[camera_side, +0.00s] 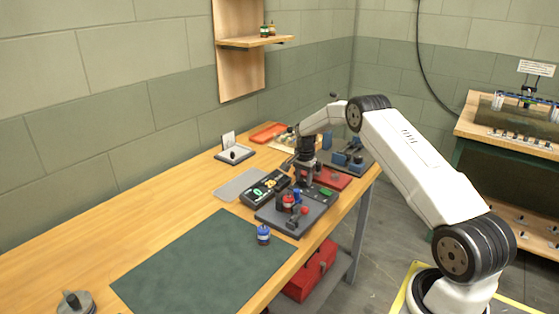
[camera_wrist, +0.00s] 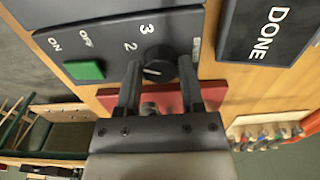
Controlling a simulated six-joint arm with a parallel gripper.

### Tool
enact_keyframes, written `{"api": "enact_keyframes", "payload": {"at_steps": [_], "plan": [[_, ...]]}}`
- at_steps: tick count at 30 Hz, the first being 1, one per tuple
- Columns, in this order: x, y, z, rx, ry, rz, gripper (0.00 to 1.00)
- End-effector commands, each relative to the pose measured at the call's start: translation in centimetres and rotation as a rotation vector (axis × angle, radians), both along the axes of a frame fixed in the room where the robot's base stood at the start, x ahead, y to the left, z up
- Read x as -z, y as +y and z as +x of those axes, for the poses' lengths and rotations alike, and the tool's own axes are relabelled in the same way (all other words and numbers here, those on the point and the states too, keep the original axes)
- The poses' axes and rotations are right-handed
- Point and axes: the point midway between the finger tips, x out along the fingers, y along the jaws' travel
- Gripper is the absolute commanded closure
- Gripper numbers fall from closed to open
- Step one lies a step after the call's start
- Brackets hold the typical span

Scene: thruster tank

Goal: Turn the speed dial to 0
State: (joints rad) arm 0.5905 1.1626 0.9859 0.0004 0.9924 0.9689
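The speed dial (camera_wrist: 159,64) is a round black knob on a dark grey panel (camera_wrist: 115,40). The numbers 2 and 3 show above it in the wrist view; other numbers are hidden or out of view. A pale mark shows on the knob, but I cannot tell its exact direction. My gripper (camera_wrist: 160,68) is open, with one fingertip on each side of the dial and a small gap showing on both sides. In the side view my gripper (camera_side: 303,182) points down over the panel and hides the dial.
A green ON/OFF switch (camera_wrist: 84,70) sits left of the dial. A black DONE plate (camera_wrist: 268,30) lies to the right in the wrist view. The green mat (camera_side: 200,265) is mostly clear.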

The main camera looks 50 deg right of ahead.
Motion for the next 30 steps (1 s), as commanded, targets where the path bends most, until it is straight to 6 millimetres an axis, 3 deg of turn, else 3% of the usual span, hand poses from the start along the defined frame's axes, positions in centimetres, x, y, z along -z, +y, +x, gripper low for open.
{"api": "enact_keyframes", "payload": {"at_steps": [1, 4, 17, 30], "plan": [[-0.02, 0.0, 0.0, 0.0, 0.0, 0.0, 0.7], [-0.03, 0.0, 0.0, 0.0, 0.0, 0.0, 1.0], [-0.05, -0.01, -0.01, -0.05, 0.001, 0.0, 1.0], [-0.07, -0.03, -0.02, -0.338, 0.001, 0.0, 1.0]]}}
